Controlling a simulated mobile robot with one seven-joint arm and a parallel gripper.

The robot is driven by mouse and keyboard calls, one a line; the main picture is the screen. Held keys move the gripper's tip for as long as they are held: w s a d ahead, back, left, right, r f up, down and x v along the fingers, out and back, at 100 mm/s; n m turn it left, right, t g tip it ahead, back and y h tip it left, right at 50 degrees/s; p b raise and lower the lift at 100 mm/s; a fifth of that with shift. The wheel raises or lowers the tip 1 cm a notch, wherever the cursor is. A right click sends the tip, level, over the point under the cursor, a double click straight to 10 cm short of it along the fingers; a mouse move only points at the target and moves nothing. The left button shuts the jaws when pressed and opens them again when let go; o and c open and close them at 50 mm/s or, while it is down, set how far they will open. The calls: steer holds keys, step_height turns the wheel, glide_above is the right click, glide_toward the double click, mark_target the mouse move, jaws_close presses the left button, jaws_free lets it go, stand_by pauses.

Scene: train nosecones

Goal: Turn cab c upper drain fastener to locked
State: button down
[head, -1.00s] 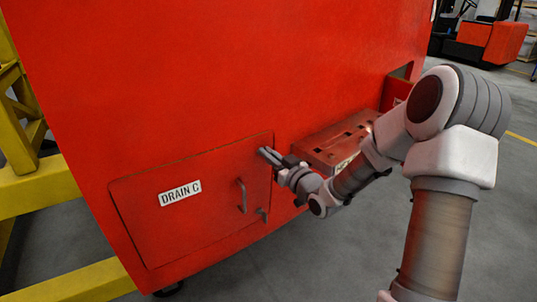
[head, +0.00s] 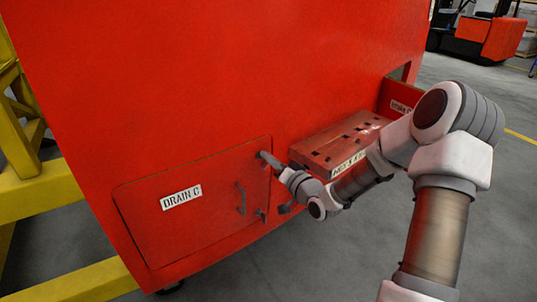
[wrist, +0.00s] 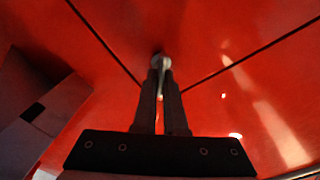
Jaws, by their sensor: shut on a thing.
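The red drain C panel (head: 165,225) is closed and flush in the red nosecone, with a white label reading DRAIN C. My gripper (head: 265,157) is at the panel's upper right corner, and its fingers cover the upper fastener in the head view. In the wrist view my gripper (wrist: 160,78) is shut on the grey upper fastener (wrist: 161,60), whose rounded head shows just past the fingertips, where the panel seams meet. The fastener's lock angle cannot be read clearly. A lower fastener (head: 261,215) sits at the panel's right edge.
A vertical grey handle (head: 241,198) stands out from the panel left of my gripper. A red slotted step (head: 345,140) juts out close behind my forearm, with an open intake flap (head: 400,100) beyond. Yellow stand beams (head: 40,190) are at the left.

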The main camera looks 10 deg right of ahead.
steer(key=m+p, duration=0.1)
steer(key=m, duration=0.1)
steer(key=m+p, duration=0.1)
steer(key=m, duration=0.2)
steer(key=shift+w+d+f+m, duration=0.1)
steer(key=shift+d+f+m, duration=0.1)
steer(key=shift+m, duration=0.1)
steer(key=shift+f+m+p, duration=0.2)
steer(key=shift+m+p, duration=0.7)
steer(key=shift+m, duration=1.2)
steer(key=c, duration=1)
jaws_free()
steer(key=v, duration=1.7)
steer(key=shift+s+d+f+p, duration=0.1)
steer(key=shift+s+p, duration=0.15)
steer(key=shift+p, duration=0.15)
